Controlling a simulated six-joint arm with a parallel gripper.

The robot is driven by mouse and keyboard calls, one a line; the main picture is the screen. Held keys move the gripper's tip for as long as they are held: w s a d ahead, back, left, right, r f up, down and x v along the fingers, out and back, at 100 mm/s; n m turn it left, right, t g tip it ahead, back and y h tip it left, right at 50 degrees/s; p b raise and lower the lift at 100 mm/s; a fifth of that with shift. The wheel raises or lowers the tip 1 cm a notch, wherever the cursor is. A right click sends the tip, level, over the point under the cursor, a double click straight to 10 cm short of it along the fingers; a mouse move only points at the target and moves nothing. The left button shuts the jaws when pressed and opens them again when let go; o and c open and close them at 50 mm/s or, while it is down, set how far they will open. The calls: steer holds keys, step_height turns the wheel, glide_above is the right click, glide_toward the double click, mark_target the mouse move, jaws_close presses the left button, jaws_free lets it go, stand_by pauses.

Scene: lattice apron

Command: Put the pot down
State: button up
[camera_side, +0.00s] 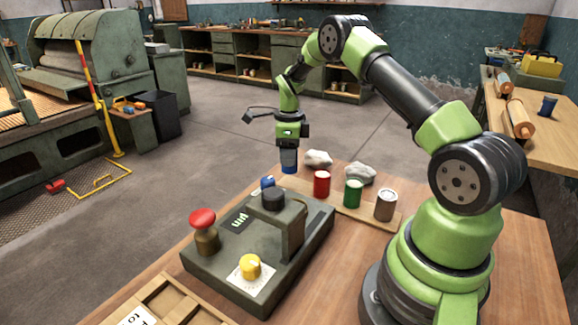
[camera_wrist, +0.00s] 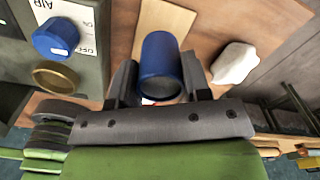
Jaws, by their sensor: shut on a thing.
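My gripper (camera_side: 288,158) points straight down and is shut on a blue pot (camera_side: 289,169), whose lower part shows below the fingers in the side view. In the wrist view the blue pot (camera_wrist: 161,66) sits between the two fingers (camera_wrist: 162,88). It is at the far end of a pale wooden strip (camera_side: 338,205), which also shows beyond the pot in the wrist view (camera_wrist: 165,18). Whether the pot touches the strip or hangs just above it, I cannot tell. A red pot (camera_side: 321,184), a green pot (camera_side: 353,193) and a grey-brown pot (camera_side: 386,205) stand upright in a row on the strip.
A dark control box (camera_side: 262,250) with a red button (camera_side: 203,220), yellow knob (camera_side: 250,266) and blue knob (camera_wrist: 56,38) stands left of the strip. Two pale stones (camera_side: 318,158) (camera_side: 360,174) lie behind the pots. A wooden tray (camera_side: 165,295) is at the front left.

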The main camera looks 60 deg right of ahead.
steer(key=r, duration=0.4)
steer(key=a+r, duration=0.1)
steer(key=r, duration=0.1)
steer(key=shift+s, duration=0.1)
steer(key=s+a+r, duration=0.5)
steer(key=s+a, duration=0.4)
steer(key=a, duration=0.3)
steer(key=shift+a+f, duration=0.1)
steer(key=shift+f, duration=5.1)
steer(key=shift+f, duration=0.1)
steer(key=o, duration=1)
